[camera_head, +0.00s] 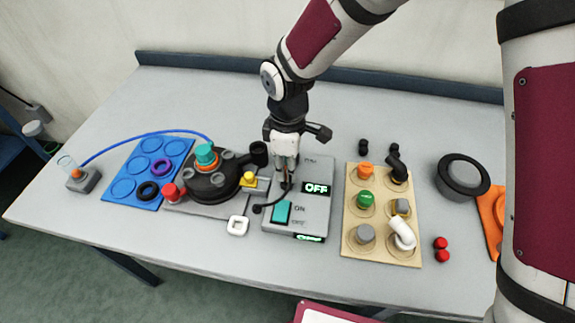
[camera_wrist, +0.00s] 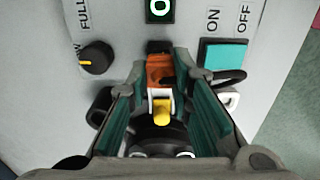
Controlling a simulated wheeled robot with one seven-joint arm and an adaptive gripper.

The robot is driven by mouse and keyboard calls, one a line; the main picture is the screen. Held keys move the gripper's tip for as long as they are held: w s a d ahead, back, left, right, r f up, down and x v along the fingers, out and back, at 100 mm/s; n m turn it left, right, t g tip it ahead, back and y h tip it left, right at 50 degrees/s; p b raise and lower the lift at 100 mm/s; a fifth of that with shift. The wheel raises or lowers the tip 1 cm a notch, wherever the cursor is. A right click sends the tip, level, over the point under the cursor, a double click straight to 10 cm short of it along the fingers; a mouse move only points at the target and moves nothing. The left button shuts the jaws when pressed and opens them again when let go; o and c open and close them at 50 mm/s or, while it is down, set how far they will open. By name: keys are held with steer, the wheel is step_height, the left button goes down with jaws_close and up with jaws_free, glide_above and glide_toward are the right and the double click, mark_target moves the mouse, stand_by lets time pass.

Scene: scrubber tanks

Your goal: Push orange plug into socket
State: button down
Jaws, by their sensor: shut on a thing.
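My gripper (camera_head: 286,176) points down over the grey control box (camera_head: 312,170). In the wrist view, its teal-padded fingers (camera_wrist: 157,78) are shut on the orange plug (camera_wrist: 160,72), with a black part (camera_wrist: 158,47) just beyond it. A black cable (camera_head: 268,204) runs from the box's left side toward the fingertips. The plug is mostly hidden by the fingers in the head view. The socket is not clearly visible, and I cannot tell whether the plug touches it or how deep it sits.
The box has a teal ON/OFF switch (camera_head: 281,212), a lit OFF display (camera_head: 316,188) and a black dial (camera_wrist: 96,60). The black tank lid (camera_head: 212,185) and a yellow knob (camera_head: 249,180) stand close on the left. A wooden board (camera_head: 381,235) with several knobs lies right.

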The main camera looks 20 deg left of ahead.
steer(key=shift+f+b, duration=0.5)
steer(key=shift+f, duration=0.55)
steer(key=c, duration=0.9)
jaws_free()
steer(key=shift+o, duration=0.2)
steer(key=shift+r+p, duration=1.9)
steer(key=shift+r, duration=2.4)
